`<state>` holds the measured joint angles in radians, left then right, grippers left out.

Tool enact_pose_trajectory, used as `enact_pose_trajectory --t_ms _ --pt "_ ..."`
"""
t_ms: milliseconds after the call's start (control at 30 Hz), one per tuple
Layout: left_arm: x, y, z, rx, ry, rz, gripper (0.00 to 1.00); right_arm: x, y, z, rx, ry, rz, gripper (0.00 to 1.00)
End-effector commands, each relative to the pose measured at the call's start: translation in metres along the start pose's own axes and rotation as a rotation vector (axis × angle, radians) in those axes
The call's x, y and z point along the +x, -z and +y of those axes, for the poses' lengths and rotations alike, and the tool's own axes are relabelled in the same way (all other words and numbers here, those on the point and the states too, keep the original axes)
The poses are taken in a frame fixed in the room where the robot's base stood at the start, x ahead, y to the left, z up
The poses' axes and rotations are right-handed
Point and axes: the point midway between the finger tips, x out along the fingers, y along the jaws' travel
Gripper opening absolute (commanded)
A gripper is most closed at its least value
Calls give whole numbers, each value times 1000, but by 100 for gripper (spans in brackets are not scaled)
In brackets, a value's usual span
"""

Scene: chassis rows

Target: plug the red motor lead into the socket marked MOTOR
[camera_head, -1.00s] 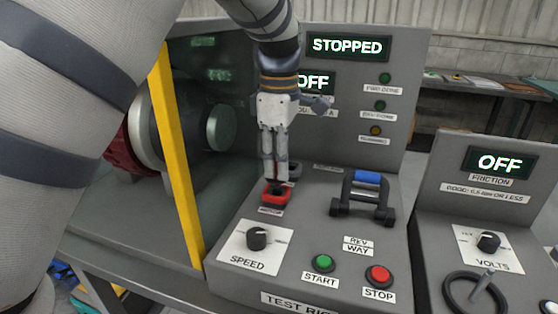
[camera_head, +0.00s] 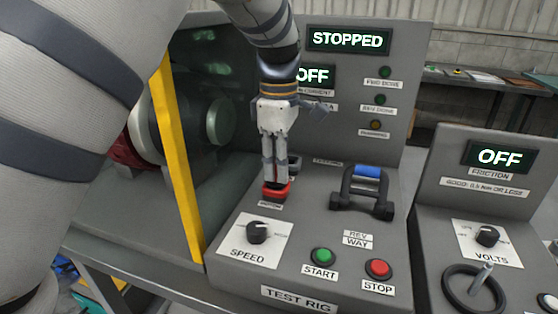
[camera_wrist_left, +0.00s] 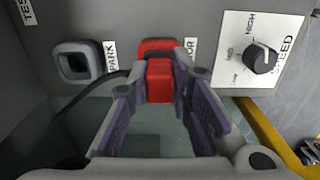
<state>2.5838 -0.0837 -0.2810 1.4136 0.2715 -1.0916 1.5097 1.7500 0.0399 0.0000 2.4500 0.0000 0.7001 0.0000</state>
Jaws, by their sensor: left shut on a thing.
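The red motor lead's plug (camera_wrist_left: 160,82) is between the fingers of my left gripper (camera_head: 275,182), which is shut on it. A dark cable runs from the plug to the left in the wrist view. The red-rimmed socket (camera_head: 275,194) is directly under the fingertips; its label is partly hidden and ends in "OR" in the wrist view. The plug lines up with this socket (camera_wrist_left: 158,45) and overlaps its near edge in the wrist view. The fingers hide how far the plug is in. My right gripper is not in view.
A grey socket marked PARK (camera_wrist_left: 76,62) is beside the red one. The SPEED knob (camera_head: 257,232), START button (camera_head: 322,256), STOP button (camera_head: 378,269) and blue-handled switch (camera_head: 365,188) are nearby. A yellow post (camera_head: 178,160) stands left. The display (camera_head: 348,40) reads STOPPED.

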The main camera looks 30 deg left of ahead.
Motion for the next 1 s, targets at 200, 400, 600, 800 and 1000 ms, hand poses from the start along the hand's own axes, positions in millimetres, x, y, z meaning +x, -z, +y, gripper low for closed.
enact_pose_trajectory --t_ms 200,400,600,800,1000 --pt "6 0 0 0 1 0 0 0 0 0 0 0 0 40" --pt "6 0 0 0 0 0 43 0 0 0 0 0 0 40" --pt "6 0 0 0 0 0 43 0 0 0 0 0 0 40" --pt "-22 0 1 0 -5 0 43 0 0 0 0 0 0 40" --pt "-77 0 1 1 -5 0 43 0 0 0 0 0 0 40"
